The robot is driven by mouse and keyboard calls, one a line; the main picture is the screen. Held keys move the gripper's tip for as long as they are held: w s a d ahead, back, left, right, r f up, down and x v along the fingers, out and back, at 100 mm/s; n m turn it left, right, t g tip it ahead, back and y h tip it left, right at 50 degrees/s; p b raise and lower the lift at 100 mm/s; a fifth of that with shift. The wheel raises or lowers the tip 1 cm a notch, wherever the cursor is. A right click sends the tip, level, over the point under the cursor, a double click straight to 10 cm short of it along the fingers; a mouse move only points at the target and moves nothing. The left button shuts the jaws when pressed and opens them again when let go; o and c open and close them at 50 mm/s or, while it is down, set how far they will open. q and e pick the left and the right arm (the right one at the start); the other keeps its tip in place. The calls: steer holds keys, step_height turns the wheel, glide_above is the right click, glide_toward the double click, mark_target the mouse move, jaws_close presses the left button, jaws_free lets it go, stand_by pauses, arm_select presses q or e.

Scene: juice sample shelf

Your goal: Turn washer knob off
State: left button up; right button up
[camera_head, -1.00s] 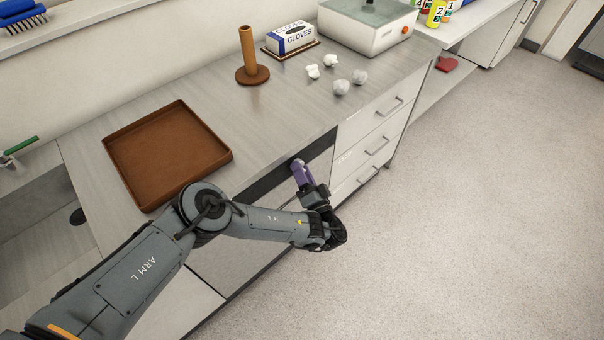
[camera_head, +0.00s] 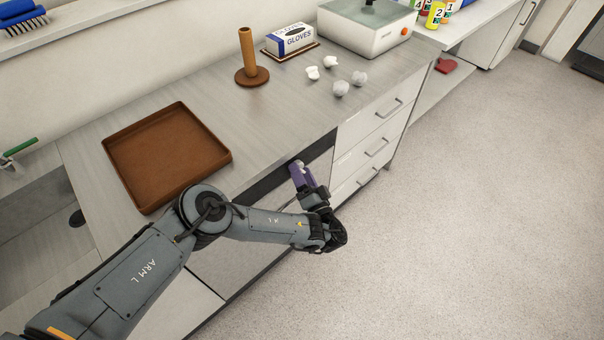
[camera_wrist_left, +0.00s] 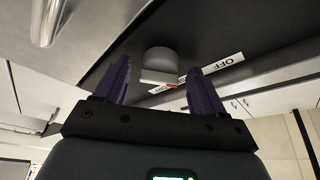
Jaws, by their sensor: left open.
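The washer knob (camera_wrist_left: 160,66) is a grey-white round knob on a dark panel in the left wrist view. A white label reading OFF (camera_wrist_left: 222,68) is to its right, and a red mark shows at its lower edge. My left gripper (camera_wrist_left: 160,84) is open, its two purple fingers on either side of the knob in that view. I cannot tell whether they touch it. In the head view the left gripper (camera_head: 298,170) is at the dark panel strip (camera_head: 270,178) under the counter edge. My right gripper is not in view.
White drawers (camera_head: 375,145) with metal handles are right of the gripper. The counter above holds a brown tray (camera_head: 165,155), a brown post on a round base (camera_head: 250,60), a gloves box (camera_head: 290,38) and several crumpled white pieces. The floor at right is clear.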

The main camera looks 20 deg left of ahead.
arm_select(q)
steer(key=p+v, duration=0.6)
steer(key=v, duration=0.5)
stand_by(0.3)
